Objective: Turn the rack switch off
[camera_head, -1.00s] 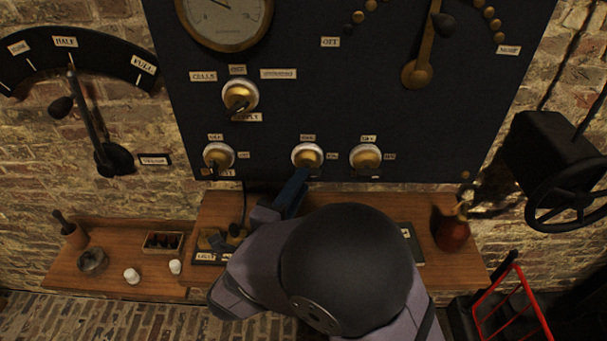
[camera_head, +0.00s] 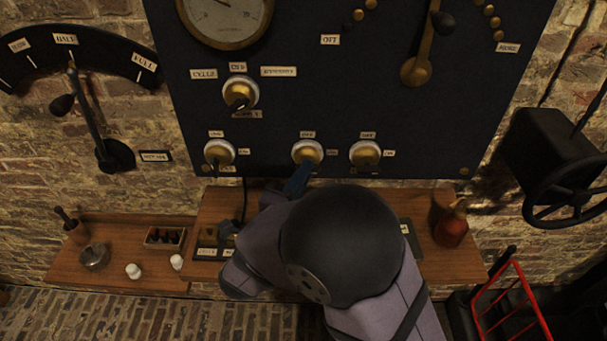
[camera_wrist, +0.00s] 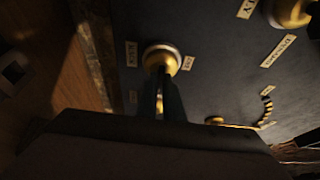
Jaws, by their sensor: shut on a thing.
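The lower row of the dark panel has three brass rotary switches. My gripper (camera_head: 297,180) is at the middle one, the switch (camera_head: 308,152), reaching up to it from below. In the wrist view the same switch (camera_wrist: 160,58) has a pale rim, with small labels on either side. My gripper's dark fingers (camera_wrist: 160,100) are shut on its brass handle. The handle is mostly hidden between the fingers, so its exact angle is hard to tell. The labels are too small or blurred to read surely.
Neighbouring switches stand close by at left (camera_head: 219,152) and right (camera_head: 365,155), with another (camera_head: 240,93) above left. A wooden shelf (camera_head: 455,262) below holds a reddish jug (camera_head: 450,228) at right. A black box with a wheel (camera_head: 555,160) hangs at far right.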

